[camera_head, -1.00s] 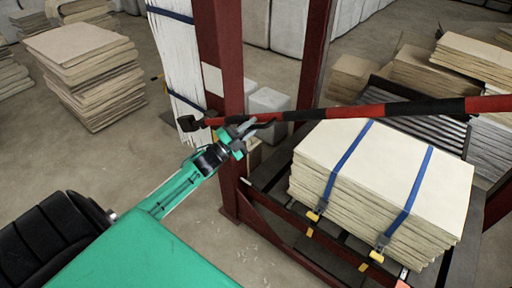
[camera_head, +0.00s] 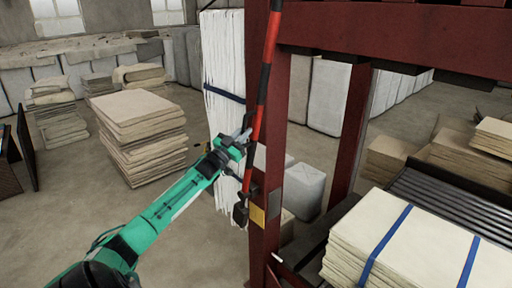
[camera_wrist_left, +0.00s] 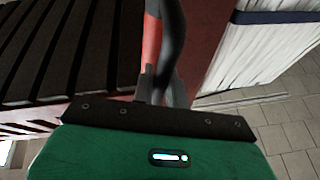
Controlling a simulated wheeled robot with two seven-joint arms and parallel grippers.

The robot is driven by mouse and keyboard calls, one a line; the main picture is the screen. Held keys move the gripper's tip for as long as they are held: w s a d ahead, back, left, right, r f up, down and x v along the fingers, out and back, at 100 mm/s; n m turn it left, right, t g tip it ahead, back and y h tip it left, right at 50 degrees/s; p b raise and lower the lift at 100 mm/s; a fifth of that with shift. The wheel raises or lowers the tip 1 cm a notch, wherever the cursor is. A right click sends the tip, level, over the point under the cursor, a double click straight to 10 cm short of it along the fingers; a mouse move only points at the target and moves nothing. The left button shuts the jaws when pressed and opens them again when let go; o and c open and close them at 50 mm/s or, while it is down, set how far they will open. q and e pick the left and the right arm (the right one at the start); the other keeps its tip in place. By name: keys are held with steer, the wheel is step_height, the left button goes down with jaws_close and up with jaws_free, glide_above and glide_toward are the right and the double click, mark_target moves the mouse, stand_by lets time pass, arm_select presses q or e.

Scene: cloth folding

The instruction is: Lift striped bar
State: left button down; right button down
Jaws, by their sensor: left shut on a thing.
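The red and black striped bar (camera_head: 265,80) stands nearly upright in the head view, beside the dark red post of the frame. Its lower end sits at a dark fitting low on the post, and its top runs out of the picture. My left gripper (camera_head: 245,138) is shut on the bar in its lower part. In the left wrist view the bar (camera_wrist_left: 152,45) passes between the fingers of my left gripper (camera_wrist_left: 160,85). My right gripper is in neither view.
The dark red frame post (camera_head: 270,190) stands right behind the bar. A strapped stack of pale sheets (camera_head: 420,240) lies at the lower right, next to a dark roller conveyor (camera_head: 450,200). Another stack (camera_head: 140,130) stands on the floor at the left. Open floor lies between.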

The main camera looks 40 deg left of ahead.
arm_select(q)
steer(key=shift+w+a+r+n+y, duration=0.15)
steer(key=shift+a+n+y, duration=0.25)
steer(key=shift+a+n, duration=0.8)
steer(key=shift+a+m, duration=0.35)
steer(key=shift+m, duration=0.05)
steer(key=c, duration=1.4)
jaws_free()
steer(key=shift+a, duration=0.1)
steer(key=b+v, duration=0.5)
steer(key=v, duration=0.9)
